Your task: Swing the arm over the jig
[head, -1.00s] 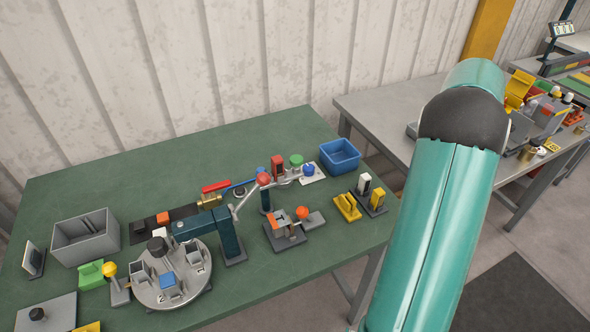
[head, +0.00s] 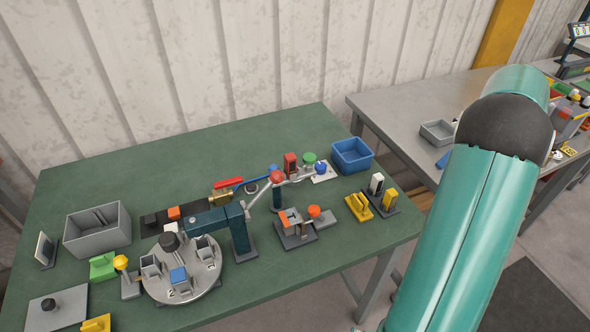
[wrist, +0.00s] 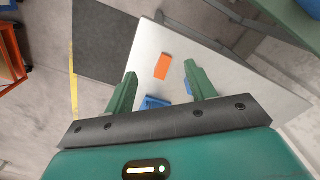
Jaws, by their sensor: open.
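The head view shows my teal arm at right, not the fingers.
The green table (head: 150,200) carries a round grey turntable (head: 205,283), a grey bin (head: 98,230), a blue bin (head: 352,155) and yellow blocks (head: 359,206). A grey table (head: 380,110) stands to the right. An orange block (wrist: 163,66) lies below my gripper.

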